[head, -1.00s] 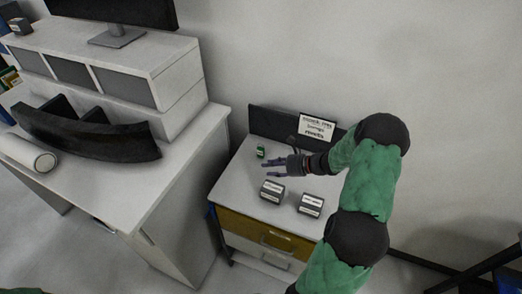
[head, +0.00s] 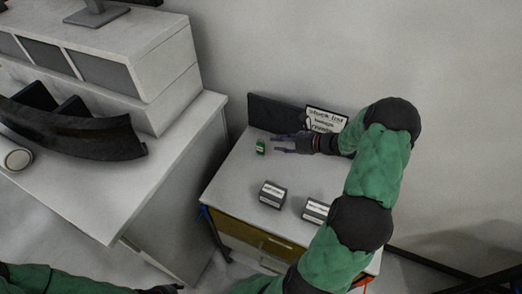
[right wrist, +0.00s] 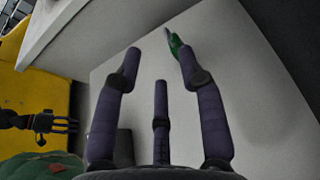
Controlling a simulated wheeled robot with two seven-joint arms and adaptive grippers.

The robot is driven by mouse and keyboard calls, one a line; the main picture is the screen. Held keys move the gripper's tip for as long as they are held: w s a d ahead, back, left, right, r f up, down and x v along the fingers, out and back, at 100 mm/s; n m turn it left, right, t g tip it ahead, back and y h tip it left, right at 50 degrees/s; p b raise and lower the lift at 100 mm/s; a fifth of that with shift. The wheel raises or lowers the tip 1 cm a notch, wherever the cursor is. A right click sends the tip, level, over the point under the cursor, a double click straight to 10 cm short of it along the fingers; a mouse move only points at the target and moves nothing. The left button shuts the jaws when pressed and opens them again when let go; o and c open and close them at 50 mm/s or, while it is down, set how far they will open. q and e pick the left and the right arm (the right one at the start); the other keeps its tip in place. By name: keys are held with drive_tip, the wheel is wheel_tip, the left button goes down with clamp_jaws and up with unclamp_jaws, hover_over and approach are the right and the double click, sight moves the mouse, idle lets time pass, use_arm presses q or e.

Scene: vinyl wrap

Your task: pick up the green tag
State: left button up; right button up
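The green tag (head: 260,147) stands near the back left of the small cabinet top (head: 235,175). My right gripper (head: 276,145) is just right of it, low over the top, with its fingers spread and pointing left at it. In the right wrist view, the three purple fingers of the right gripper (right wrist: 155,62) are apart with nothing between them. The green tag (right wrist: 175,43) shows at the tip of the right-hand finger, partly hidden by it; I cannot tell if they touch. My left gripper (head: 165,289) is a dark shape at the bottom edge, mostly cut off.
Two dark boxes with white labels, one (head: 272,194) in front and another (head: 316,210) partly beside my right arm, stand on the cabinet. A printed sign (head: 324,120) and a dark panel (head: 272,117) are at the back. A white desk (head: 150,180) rises to the left.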

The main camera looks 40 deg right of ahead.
sight(264, 147)
wheel_tip(264, 147, down, 3)
drive_tip(key=shift+w+d+r+b, duration=0.1)
drive_tip(key=shift+b, duration=0.9)
drive_tip(key=shift+f+b, duration=0.6)
drive_tip(key=x, duration=0.5)
drive_tip(key=shift+w+f+b, duration=0.1)
drive_tip(key=shift+w+b, duration=0.1)
drive_tip(key=shift+b, duration=0.1)
drive_tip(key=shift+b+x, duration=0.4)
drive_tip(key=shift+x, duration=2.35)
drive_tip(key=shift+s, duration=0.2)
clamp_jaws()
